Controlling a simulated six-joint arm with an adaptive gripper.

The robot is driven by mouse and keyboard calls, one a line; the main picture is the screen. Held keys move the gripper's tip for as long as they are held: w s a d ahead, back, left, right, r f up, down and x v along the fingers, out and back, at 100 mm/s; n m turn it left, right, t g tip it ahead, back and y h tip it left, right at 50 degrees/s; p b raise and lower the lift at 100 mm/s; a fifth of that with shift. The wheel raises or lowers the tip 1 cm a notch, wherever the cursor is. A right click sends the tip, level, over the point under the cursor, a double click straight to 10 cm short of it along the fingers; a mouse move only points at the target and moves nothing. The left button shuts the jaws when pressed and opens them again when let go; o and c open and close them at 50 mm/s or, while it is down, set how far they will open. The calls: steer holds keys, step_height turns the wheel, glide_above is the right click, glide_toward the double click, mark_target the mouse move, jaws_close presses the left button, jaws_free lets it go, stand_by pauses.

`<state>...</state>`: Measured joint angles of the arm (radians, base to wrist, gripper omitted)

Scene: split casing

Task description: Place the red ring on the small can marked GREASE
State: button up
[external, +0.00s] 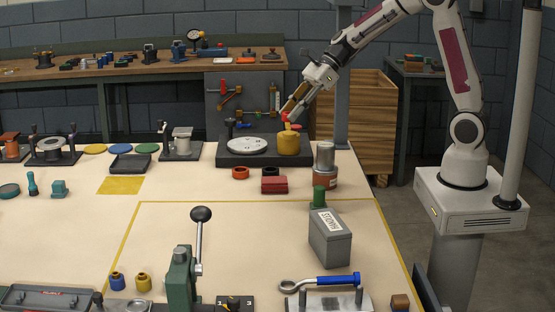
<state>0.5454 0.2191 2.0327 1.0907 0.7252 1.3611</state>
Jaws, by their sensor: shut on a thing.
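My gripper (288,115) is at the back right of the table, pointing down to the left, above the dark base plate. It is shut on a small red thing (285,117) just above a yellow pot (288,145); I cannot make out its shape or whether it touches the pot. A grey can (325,156) stands above a reddish-brown can (325,181) at the right. No GREASE marking is readable on any can.
The dark base plate (222,159) also carries a pale round disc (247,145) and a dark post. A black ring (270,171), red blocks (274,185), a green cylinder (319,196) and a grey box (330,238) stand nearby. The table's middle is mostly clear.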

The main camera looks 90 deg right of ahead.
steer(key=r+m+h, duration=0.1)
steer(key=m, duration=0.1)
glide_above(320, 145)
steer(key=s, duration=0.2)
steer(key=shift+s+d+r, duration=0.15)
steer(key=shift+s+d, duration=0.2)
steer(key=shift+s, duration=0.2)
steer(key=shift+f, duration=3.15)
steer(key=shift+f, duration=1.85)
steer(key=shift+f, duration=0.2)
steer(key=o, duration=0.9)
